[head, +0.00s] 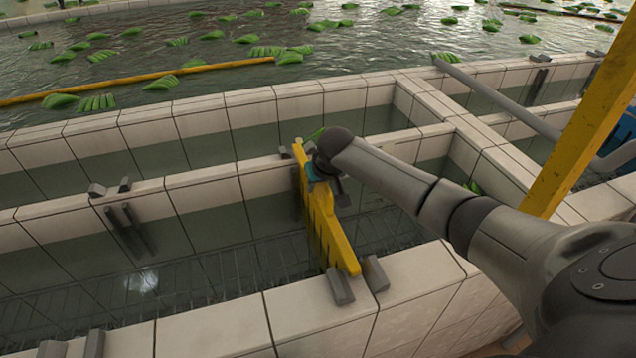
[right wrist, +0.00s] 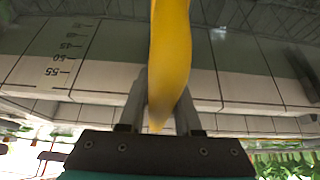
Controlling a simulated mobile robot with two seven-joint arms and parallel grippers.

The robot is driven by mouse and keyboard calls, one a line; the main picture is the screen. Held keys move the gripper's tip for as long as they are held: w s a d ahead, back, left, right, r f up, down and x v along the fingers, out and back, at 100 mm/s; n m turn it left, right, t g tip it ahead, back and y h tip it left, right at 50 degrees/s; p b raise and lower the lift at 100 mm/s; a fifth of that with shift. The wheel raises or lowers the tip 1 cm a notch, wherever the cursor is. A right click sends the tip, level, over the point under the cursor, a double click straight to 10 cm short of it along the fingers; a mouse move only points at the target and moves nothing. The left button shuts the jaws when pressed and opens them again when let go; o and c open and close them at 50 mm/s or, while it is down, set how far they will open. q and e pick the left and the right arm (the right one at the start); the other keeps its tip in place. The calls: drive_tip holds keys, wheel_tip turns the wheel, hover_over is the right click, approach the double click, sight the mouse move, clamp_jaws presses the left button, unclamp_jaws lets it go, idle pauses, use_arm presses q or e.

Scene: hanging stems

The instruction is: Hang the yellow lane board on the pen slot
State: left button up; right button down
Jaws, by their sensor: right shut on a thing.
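The yellow lane board (head: 325,220) spans the narrow water channel in the head view. Its near end lies between two grey slot posts (head: 358,280) on the front tiled wall. Its far end reaches the middle wall, where my right gripper (head: 322,172) partly hides it. My right gripper is shut on the board near that far end. In the right wrist view the board (right wrist: 170,55) runs between the two fingers (right wrist: 160,105). Whether the board rests fully down in the slot cannot be told. My left gripper is not in view.
Other pairs of grey slot posts stand on the middle wall (head: 110,190) and the front wall at lower left. A yellow slanted post (head: 580,120) and a grey rail (head: 520,115) are at right. Green banana bunches (head: 265,50) float in the pool behind.

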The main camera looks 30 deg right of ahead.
sight(325, 185)
drive_tip(key=shift+f, duration=0.35)
idle(0.7)
drive_tip(key=c, duration=0.5)
unclamp_jaws()
drive_tip(key=shift+o, duration=0.6)
drive_tip(key=shift+s+f, duration=0.1)
drive_tip(key=shift+f, duration=0.05)
drive_tip(key=o, duration=0.4)
drive_tip(key=p+v, duration=1)
drive_tip(key=p, duration=0.4)
drive_tip(key=shift+p, duration=0.4)
